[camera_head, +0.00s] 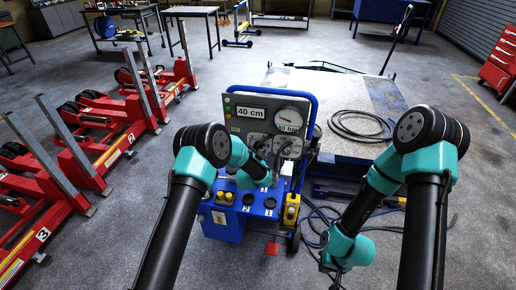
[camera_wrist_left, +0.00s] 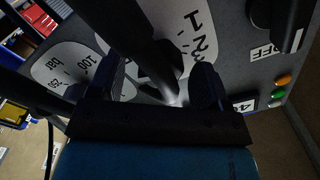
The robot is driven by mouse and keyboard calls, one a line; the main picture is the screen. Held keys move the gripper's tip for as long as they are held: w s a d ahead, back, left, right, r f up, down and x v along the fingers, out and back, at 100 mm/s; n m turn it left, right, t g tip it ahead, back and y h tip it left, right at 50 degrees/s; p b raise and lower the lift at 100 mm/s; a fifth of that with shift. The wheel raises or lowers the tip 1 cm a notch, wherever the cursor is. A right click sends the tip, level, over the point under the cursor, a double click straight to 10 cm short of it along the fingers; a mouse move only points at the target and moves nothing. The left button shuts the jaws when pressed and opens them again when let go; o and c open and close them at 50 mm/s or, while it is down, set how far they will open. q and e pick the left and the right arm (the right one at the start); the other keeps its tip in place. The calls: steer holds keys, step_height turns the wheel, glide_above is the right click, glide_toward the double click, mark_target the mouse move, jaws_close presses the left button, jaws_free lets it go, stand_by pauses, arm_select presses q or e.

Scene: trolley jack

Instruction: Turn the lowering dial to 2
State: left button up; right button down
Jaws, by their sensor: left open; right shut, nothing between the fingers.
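The control panel (camera_head: 238,121) stands on a blue wheeled unit, with a "40 cm" display and a round gauge (camera_head: 289,118). In the left wrist view, a white dial face (camera_wrist_left: 197,32) with numbers 1, 2 and 3 shows on the panel, partly covered. A dark lever-like part with a bright end (camera_wrist_left: 160,72) lies between the fingers of my left gripper (camera_wrist_left: 162,85). The fingers are open, one on each side, close to the panel; contact cannot be told. Which number the dial points at is unclear. My right gripper (camera_head: 334,277) is low at right, small and partly cut off, away from the panel.
A dark knob (camera_wrist_left: 268,14) beside an OFF label and coloured buttons (camera_wrist_left: 281,88) are on the panel near my left fingers. A blue tube frame (camera_head: 314,100) borders the panel. Red numbered jacks (camera_head: 105,130) stand at left. Cables (camera_head: 358,124) lie on a platform behind.

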arm_select(q)
steer(key=shift+w+d, duration=0.1)
steer(key=shift+w, duration=0.6)
steer(key=c, duration=0.9)
